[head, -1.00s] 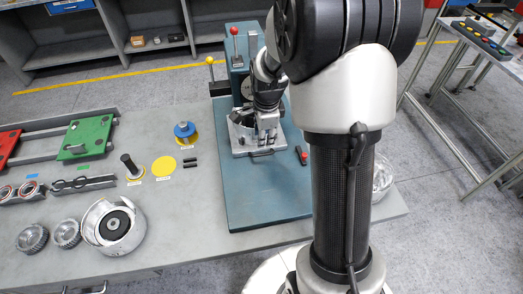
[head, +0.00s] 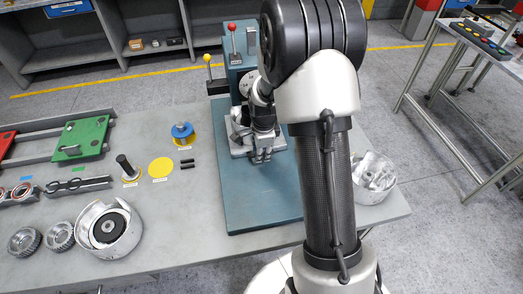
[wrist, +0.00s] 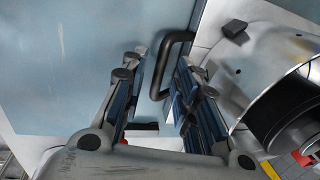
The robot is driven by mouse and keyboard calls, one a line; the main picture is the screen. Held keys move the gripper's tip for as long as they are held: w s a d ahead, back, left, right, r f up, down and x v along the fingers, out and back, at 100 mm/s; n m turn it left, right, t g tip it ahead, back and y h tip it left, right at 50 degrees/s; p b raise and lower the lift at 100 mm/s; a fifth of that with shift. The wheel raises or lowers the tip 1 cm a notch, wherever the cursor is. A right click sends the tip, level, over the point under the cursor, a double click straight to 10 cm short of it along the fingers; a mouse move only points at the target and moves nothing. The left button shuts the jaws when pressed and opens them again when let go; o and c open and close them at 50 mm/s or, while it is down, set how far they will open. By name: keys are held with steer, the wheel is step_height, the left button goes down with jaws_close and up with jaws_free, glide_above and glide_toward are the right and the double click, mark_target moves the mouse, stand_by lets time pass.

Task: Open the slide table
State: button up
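The slide table is a silver plate (head: 240,151) on the blue base of the press, and its near edge shows beside my gripper. Its black bar handle (wrist: 172,58) shows in the wrist view. My gripper (head: 261,158) is at the front edge of the plate, pointing down. In the wrist view my gripper (wrist: 158,88) has its fingers apart. The handle lies between them, nearer the right finger; I cannot tell whether it touches. In the head view the handle is hidden by my gripper.
A round metal housing (wrist: 262,85) sits on the plate close to the right finger. The blue base (head: 262,205) is clear in front of the plate. A blue-topped part (head: 183,132) and a yellow disc (head: 161,167) lie left.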

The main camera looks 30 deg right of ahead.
jaws_close()
stand_by(0.4)
